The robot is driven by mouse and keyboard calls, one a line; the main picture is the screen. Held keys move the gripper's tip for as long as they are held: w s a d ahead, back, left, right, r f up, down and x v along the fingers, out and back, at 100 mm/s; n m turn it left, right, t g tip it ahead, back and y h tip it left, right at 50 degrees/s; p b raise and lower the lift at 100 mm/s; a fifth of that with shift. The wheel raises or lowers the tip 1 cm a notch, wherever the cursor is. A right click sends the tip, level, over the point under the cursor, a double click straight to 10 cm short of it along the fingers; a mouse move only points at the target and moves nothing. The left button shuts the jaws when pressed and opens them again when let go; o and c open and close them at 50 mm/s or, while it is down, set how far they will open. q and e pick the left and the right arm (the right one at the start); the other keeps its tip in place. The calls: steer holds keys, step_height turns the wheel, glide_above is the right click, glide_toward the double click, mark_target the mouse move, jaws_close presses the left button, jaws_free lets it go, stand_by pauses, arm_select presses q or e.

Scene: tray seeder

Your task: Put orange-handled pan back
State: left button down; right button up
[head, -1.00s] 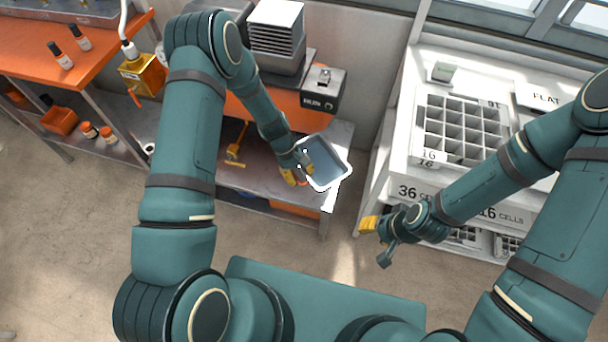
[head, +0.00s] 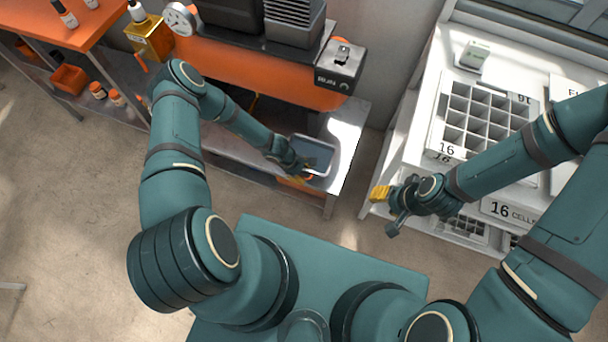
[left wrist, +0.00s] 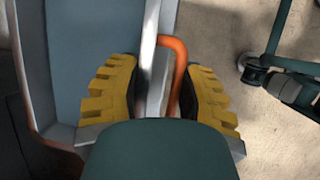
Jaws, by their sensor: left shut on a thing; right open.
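The orange-handled pan is a shallow grey-blue tray with a pale rim (head: 332,153). In the head view it is at the right end of the metal bench's lower shelf (head: 346,133); I cannot tell whether it touches the shelf. My left gripper (head: 299,174) is shut on the pan's near side. In the left wrist view its yellow fingers (left wrist: 158,95) close around the pan's rim and orange handle (left wrist: 180,65), and the pan's floor (left wrist: 85,50) fills the left side. My right gripper (head: 383,194) is open and empty beside the white rack.
An orange machine with a dark control box (head: 340,62) stands above the shelf. An orange bench (head: 50,35) with bottles is at left. A white rack (head: 418,165) with a gridded cell tray (head: 436,125) stands at right. A narrow floor gap separates shelf and rack.

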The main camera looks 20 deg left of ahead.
mark_target(306, 182)
arm_select(q)
step_height(306, 182, down, 6)
steer(key=shift+w+r+b, duration=0.1)
steer(key=shift+b, duration=0.65)
steer(key=shift+r, duration=0.1)
steer(key=shift+f, duration=0.25)
steer(key=c, duration=0.6)
jaws_free()
steer(key=shift+o, duration=0.2)
steer(key=shift+r, duration=0.1)
